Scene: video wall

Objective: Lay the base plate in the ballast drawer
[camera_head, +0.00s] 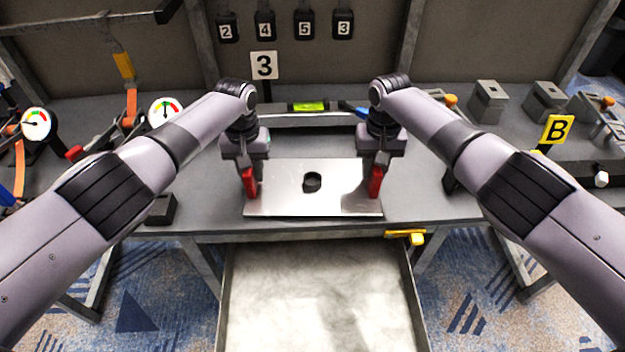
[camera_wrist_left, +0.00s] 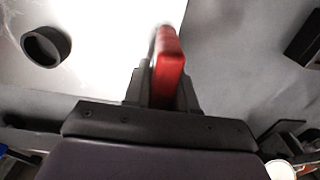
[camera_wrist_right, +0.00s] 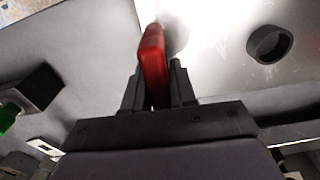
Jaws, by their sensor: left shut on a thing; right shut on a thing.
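The base plate (camera_head: 312,204) is a flat silvery plate with a dark round ring in its middle and a red handle at each side. It is over the grey bench, near the front edge; I cannot tell whether it touches the bench. My left gripper (camera_head: 249,182) is shut on the left red handle (camera_wrist_left: 168,70). My right gripper (camera_head: 376,180) is shut on the right red handle (camera_wrist_right: 153,62). The ballast drawer (camera_head: 318,300) stands pulled out below the bench front, with a pale, marbled bottom and nothing seen in it.
A yellow latch (camera_head: 405,238) sits at the bench front, right of the drawer. A green level (camera_head: 308,106) lies behind the plate on a rail. Gauges (camera_head: 165,111) stand at the left, grey blocks (camera_head: 488,101) at the right. A dark block (camera_head: 161,209) is left of the plate.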

